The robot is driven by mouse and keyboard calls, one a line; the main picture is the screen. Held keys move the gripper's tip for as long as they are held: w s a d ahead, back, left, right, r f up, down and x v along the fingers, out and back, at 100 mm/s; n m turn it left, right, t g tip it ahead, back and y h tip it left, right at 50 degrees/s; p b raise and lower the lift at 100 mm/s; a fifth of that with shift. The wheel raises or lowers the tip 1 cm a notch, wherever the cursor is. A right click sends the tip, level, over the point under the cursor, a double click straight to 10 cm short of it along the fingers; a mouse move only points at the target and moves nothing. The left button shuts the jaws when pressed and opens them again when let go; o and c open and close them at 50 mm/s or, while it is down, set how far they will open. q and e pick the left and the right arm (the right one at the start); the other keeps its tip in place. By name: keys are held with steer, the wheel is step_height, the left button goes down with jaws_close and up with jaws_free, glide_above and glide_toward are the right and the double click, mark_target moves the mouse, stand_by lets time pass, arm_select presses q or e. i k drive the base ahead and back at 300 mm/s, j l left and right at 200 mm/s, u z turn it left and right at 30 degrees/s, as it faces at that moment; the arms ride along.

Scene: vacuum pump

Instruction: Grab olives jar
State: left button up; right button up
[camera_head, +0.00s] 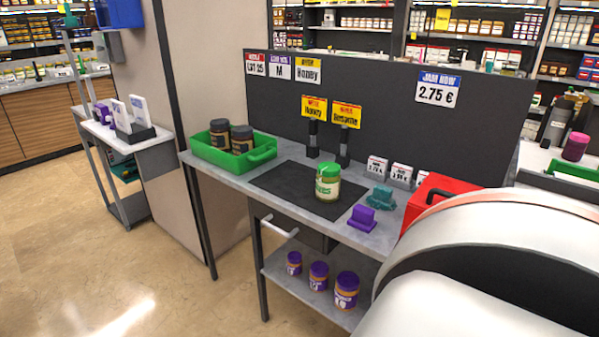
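A jar with a green lid and a pale label (328,182), which looks like the olives jar, stands upright on a dark mat (275,184) on the grey table. Its label text is too small to read surely. No gripper shows in the head view. A large white rounded part, probably my own arm, fills the lower right corner and hides the table's right end.
A green tray (262,156) with two dark-lidded jars (220,134) sits left of the mat. Purple (362,217) and teal (381,197) holders, price cards (401,174) and a red box (432,197) are to the right. Purple-lidded jars (346,290) stand on the lower shelf.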

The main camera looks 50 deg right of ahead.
mark_target(328, 189)
steer(key=i, duration=1.5)
steer(key=i+j+z, duration=0.1)
steer(key=i+z, duration=0.25)
steer(key=i+j+z, duration=0.2)
steer(key=i+z, duration=0.2)
steer(key=z, duration=1.6)
